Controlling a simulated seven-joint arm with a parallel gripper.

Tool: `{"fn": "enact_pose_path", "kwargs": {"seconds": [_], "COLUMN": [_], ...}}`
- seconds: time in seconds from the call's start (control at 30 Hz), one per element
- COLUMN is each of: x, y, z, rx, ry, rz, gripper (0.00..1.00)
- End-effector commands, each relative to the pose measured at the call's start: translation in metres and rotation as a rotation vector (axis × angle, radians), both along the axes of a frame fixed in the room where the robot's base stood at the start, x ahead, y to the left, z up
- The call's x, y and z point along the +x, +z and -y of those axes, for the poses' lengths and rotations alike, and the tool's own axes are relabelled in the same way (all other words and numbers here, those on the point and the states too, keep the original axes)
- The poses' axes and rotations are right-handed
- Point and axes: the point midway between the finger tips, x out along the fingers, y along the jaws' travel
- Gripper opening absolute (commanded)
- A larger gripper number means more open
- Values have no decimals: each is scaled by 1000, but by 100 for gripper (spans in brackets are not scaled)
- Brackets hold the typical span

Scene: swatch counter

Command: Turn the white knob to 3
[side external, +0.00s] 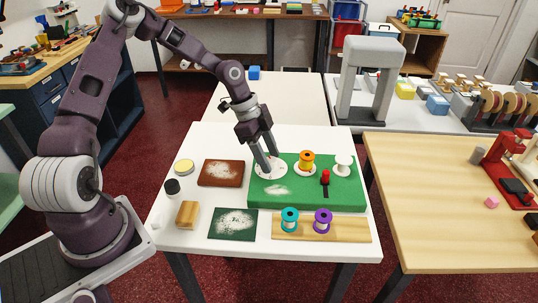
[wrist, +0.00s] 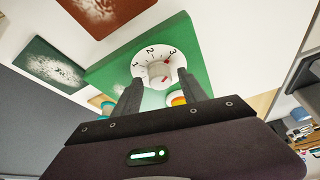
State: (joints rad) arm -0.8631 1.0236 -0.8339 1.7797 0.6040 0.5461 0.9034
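The white knob (wrist: 158,72) stands on a round white dial (side external: 271,168) on a green panel (side external: 305,198). The dial shows 1, 2 and 3 in the wrist view. A small red mark on the knob's side lies close to the 3, and another red line shows lower on the dial. My gripper (side external: 268,166) points down at the dial. In the wrist view its two fingers (wrist: 160,76) stand on either side of the knob, with small gaps visible. They look open; contact is not visible.
On the panel, right of the dial, are an orange spool (side external: 307,160), a red lever (side external: 325,178) and a white spool-shaped piece (side external: 343,162). Teal (side external: 290,218) and purple (side external: 323,219) spools stand on a wooden board in front. A brown mat (side external: 221,173) lies left.

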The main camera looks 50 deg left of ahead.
Motion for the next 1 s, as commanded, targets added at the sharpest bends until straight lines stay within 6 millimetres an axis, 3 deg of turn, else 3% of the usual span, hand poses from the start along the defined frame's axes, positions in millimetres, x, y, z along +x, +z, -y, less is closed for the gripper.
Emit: {"fn": "enact_pose_path", "kwargs": {"seconds": [0.33, 0.6, 0.7, 1.0], "x": [0, -9, -12, -13], "y": [6, 54, 64, 67], "z": [-1, -20, -23, -23], "rx": [-1, 0, 1, 2], "ry": [2, 3, 2, 0], "rz": [4, 5, 3, 0], "gripper": [53, 53, 53, 53]}}
